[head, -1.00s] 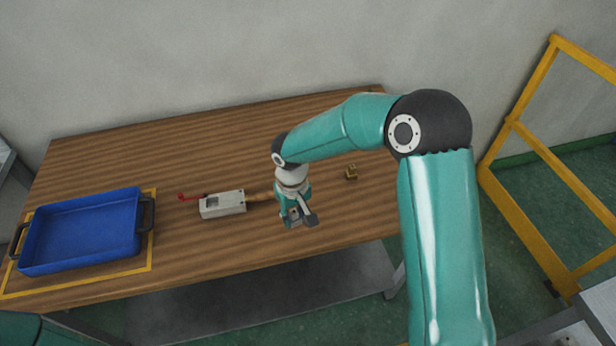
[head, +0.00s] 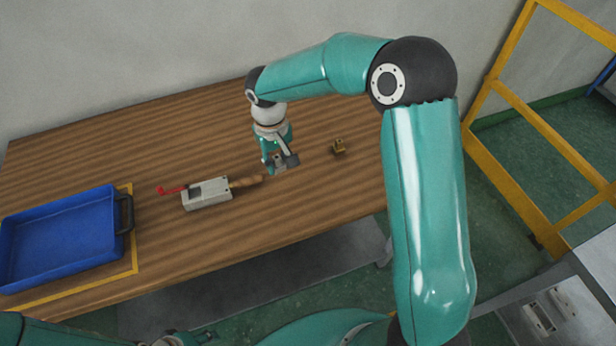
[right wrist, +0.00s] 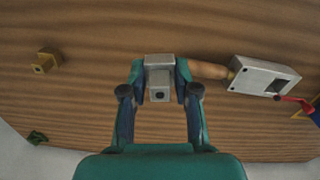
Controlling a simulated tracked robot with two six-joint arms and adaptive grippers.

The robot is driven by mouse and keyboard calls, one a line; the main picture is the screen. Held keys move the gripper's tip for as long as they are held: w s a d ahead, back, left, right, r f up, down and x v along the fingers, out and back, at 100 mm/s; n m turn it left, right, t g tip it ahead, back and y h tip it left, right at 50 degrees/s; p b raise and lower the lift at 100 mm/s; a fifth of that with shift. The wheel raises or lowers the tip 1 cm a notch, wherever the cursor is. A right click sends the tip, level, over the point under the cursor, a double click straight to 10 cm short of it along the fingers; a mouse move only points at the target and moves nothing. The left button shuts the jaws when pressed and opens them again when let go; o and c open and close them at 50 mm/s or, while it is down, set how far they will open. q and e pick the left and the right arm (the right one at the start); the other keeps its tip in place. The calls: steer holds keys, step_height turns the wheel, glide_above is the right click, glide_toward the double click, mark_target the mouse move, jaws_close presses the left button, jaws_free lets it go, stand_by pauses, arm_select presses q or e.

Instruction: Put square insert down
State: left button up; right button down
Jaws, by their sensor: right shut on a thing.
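The square insert (right wrist: 159,78) is a small grey metal block with a round dark hole in its face. My right gripper (right wrist: 160,86) is shut on it, one finger on each side. In the head view the right gripper (head: 281,162) hangs over the right half of the wooden table (head: 200,135), and the insert is hard to make out there. Whether the insert touches the table I cannot tell. Part of what seems to be my left gripper (head: 183,340) shows at the bottom edge of the head view; its jaws are not clear.
A grey box (head: 207,194) with a wooden handle (head: 247,182) and red lever (head: 172,190) lies left of the right gripper, the handle end close to it. A small brass block (head: 338,147) sits to the right. A blue tray (head: 65,235) stands at left inside a yellow outline.

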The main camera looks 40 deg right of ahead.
steer(key=d+r+m+b, duration=0.1)
steer(key=d+r+b, duration=0.1)
steer(key=d+r, duration=0.35)
step_height(320, 180, up, 5)
steer(key=m+b, duration=0.1)
steer(key=b, duration=0.1)
glide_above(309, 175)
step_height(309, 175, down, 13)
steer(key=shift+s+f, duration=0.1)
steer(key=shift+f, duration=0.1)
step_height(309, 175, down, 5)
steer(key=shift+f+p, duration=0.1)
steer(key=shift+p, duration=0.45)
arm_select(q)
step_height(309, 175, down, 4)
steer(key=shift+f, duration=0.1)
arm_select(e)
steer(key=shift+f, duration=0.1)
steer(key=c, duration=0.9)
jaws_free()
steer(key=shift+o, duration=0.2)
